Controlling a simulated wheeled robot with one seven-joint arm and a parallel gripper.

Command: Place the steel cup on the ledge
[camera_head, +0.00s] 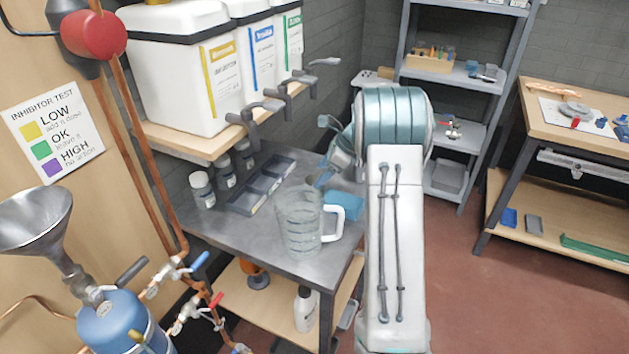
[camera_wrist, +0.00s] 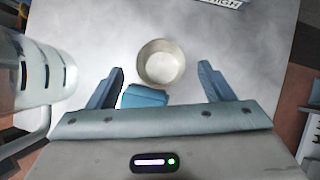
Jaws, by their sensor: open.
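The steel cup (camera_wrist: 161,63) shows in the wrist view as a small round pale-metal vessel, seen from above with its mouth up, on the grey tabletop (camera_wrist: 100,35). My gripper (camera_wrist: 160,71) is open, its two blue fingers on either side of the cup in the picture; I cannot tell how far above it they are. In the head view I cannot make out the cup; my arm covers part of the table there. A wooden ledge (camera_head: 178,139) runs along the wall under white containers; I cannot confirm it is the task's ledge.
A clear jug (camera_head: 300,222) with a white handle stands near the table's front edge; it also shows at the left in the wrist view (camera_wrist: 38,75). A blue block (camera_wrist: 145,96) lies close to the cup. A compartmented tray (camera_head: 262,185) and small bottles (camera_head: 202,190) stand farther left.

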